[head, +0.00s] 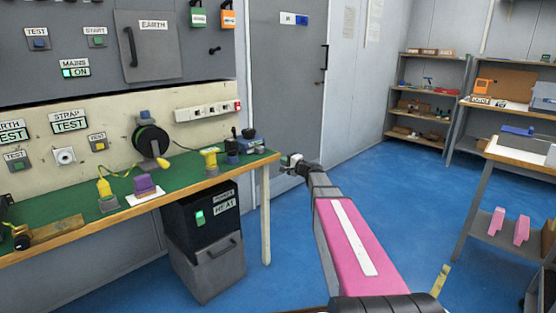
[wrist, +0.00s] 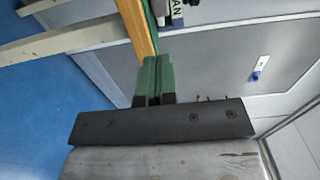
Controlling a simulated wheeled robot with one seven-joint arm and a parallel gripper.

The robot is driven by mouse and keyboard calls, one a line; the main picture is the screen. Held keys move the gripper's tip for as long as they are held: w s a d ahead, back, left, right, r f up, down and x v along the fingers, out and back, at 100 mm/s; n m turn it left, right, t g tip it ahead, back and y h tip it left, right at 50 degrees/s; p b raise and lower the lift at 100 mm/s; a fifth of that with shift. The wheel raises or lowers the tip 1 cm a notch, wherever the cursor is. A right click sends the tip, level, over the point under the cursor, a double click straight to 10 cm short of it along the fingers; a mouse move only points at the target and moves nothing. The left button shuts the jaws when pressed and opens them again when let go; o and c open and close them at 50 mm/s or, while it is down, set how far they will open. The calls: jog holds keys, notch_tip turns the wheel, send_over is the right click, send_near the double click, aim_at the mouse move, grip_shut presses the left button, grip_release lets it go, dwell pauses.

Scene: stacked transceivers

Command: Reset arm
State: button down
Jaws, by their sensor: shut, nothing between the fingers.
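My arm reaches out from the bottom of the head view, with a pink link and a white stripe. My gripper (head: 290,161) is at its far end, beside the right end of the green-topped workbench (head: 75,222), in front of the grey door. In the wrist view the green fingers of my gripper (wrist: 152,72) are together, with nothing seen between them. The wooden bench edge (wrist: 138,28) lies just beyond the fingertips in that view; I cannot tell whether they touch it.
A purple transceiver-like block (head: 145,186), a yellow tool (head: 210,158) and a black reel (head: 150,141) are on or above the bench. A black heater box (head: 205,215) stands below. Shelves (head: 432,95) and a side table (head: 500,148) are at right. Blue floor is open between.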

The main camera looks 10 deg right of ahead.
jog(key=s+a+f+n+g+h, duration=0.1)
jog(key=s+a+f+n+g, duration=0.35)
jog(key=s+f, duration=0.35)
jog(key=s+a+f+n+g+h, duration=0.1)
jog(key=s+a+f+n+g, duration=0.2)
jog(key=s+f+g, duration=0.5)
jog(key=s+d+f+n+h, duration=0.1)
jog(key=s+d+f+h, duration=0.1)
jog(key=s, duration=0.4)
jog(key=s+d+f+n+g+h, duration=0.1)
jog(key=s+d+f+h, duration=0.1)
jog(key=s, duration=0.5)
jog(key=s+d+f+n+g+h, duration=0.1)
jog(key=s+d+f+h, duration=0.1)
jog(key=s+h, duration=0.2)
jog(key=s, duration=0.3)
jog(key=shift+d+f+h, duration=0.2)
jog(key=shift+f+h, duration=0.1)
